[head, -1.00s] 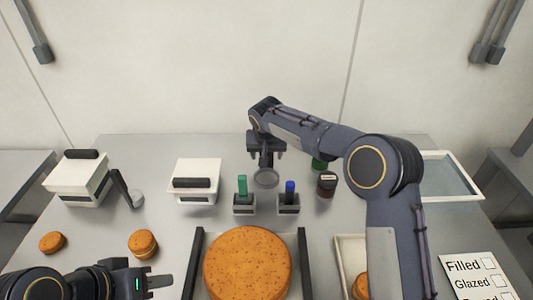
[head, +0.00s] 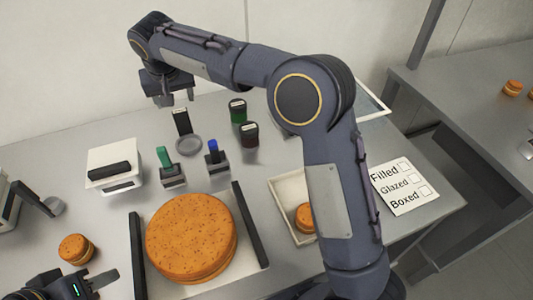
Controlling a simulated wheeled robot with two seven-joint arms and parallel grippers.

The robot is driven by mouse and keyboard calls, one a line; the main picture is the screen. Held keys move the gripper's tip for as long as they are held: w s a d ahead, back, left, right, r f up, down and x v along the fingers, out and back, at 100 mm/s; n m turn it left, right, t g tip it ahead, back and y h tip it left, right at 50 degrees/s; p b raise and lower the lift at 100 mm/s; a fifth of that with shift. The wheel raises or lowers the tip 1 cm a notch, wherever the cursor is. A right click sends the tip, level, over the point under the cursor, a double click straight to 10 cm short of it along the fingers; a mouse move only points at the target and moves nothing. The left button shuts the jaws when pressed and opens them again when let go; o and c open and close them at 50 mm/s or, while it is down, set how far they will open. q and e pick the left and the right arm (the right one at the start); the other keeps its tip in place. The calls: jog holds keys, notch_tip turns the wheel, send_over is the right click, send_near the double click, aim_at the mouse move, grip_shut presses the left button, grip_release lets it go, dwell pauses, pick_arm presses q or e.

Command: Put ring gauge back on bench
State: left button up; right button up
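The ring gauge, a grey ring (head: 188,145) with a dark upright handle (head: 181,121), sits on the bench (head: 285,155) behind the green and blue markers. My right gripper (head: 176,97) is above and slightly left of the handle; its two fingers are apart with nothing between them, and a gap shows between them and the handle. My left gripper (head: 104,279) is low at the left, beside the large round cake; whether its fingers are apart is unclear.
A large brown cake (head: 190,235) lies between two dark rails. Green (head: 164,157) and blue (head: 213,150) markers stand in holders. Two dark jars (head: 237,112) stand right of the ring. A white box (head: 115,165) is left; a checklist card (head: 402,187) lies right.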

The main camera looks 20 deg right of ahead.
jog(key=s+d+r+y, duration=0.1)
jog(key=s+d+r, duration=0.1)
jog(key=s+d, duration=0.6)
jog(key=s+d+r+y, duration=0.1)
jog(key=s+d+r, duration=0.1)
jog(key=s+d, duration=0.6)
jog(key=shift+m+t+y, duration=0.7)
jog(key=shift+m+y, duration=0.1)
jog(key=shift+y, duration=0.1)
jog(key=s+d+f, duration=0.1)
jog(key=s+f, duration=0.2)
jog(key=s, duration=0.4)
jog(key=s+d+f, duration=0.2)
jog(key=s+f, duration=0.1)
jog(key=s, duration=0.4)
jog(key=s+d+f, duration=0.1)
jog(key=s+f, duration=0.2)
jog(key=s, duration=0.4)
jog(key=shift+s+d+f, duration=0.15)
jog(key=shift+d+f, duration=0.1)
jog(key=shift+d, duration=0.1)
jog(key=shift+s+f, duration=0.1)
jog(key=shift+f, duration=0.1)
